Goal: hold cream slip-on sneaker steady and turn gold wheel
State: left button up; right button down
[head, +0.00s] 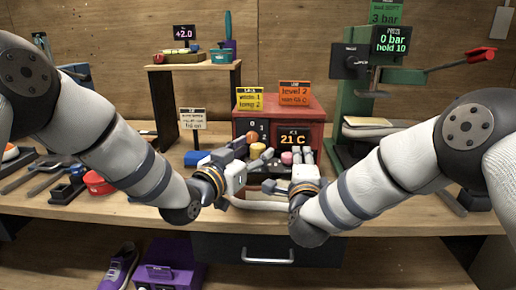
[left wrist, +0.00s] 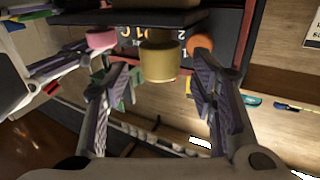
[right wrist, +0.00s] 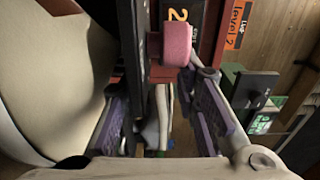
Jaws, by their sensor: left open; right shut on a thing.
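The gold wheel (head: 257,149) sticks out of the front of a red machine (head: 318,119). In the left wrist view the gold wheel (left wrist: 159,62) lies ahead between my left fingers. My left gripper (head: 250,155) is open, one finger on each side of the wheel's line, with gaps visible. The cream slip-on sneaker (head: 262,204) is low between the grippers, largely hidden by them. A large cream surface, apparently the sneaker (right wrist: 55,85), fills the left of the right wrist view. My right gripper (head: 282,173) is shut on the sneaker; the contact is mostly hidden.
A pink knob (right wrist: 177,43) stands close ahead of my right gripper, and an orange knob (left wrist: 200,43) flanks the gold wheel. A green press (head: 350,100) stands at right. Tools and a red tin (head: 98,183) lie at left. Both arms crowd the machine's front.

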pick_arm(q)
jog(key=shift+x, duration=1.35)
jog(key=c, duration=1.2)
jog(key=shift+m+g+h, duration=0.3)
jog(key=shift+h, duration=0.2)
jog(key=m+g+h, duration=0.4)
jog(key=h, duration=0.1)
jog(key=shift+w+m+g, duration=0.1)
jog(key=shift+m+g, duration=0.2)
pick_arm(e)
jog(key=shift+f, duration=0.1)
pick_arm(q)
jog(key=shift+m+g+h, duration=0.7)
jog(key=shift+m+g, duration=0.1)
jog(key=shift+g, duration=0.1)
jog(key=shift+w+a+m+g+h, duration=0.1)
jog(key=shift+a+m+g+h, duration=0.15)
jog(key=shift+m+g+h, duration=0.75)
jog(key=shift+g+y, duration=0.3)
jog(key=shift+g, duration=0.1)
jog(key=shift+s+d+g, duration=0.25)
jog(key=shift+s+g, duration=0.05)
jog(key=shift+g, duration=0.2)
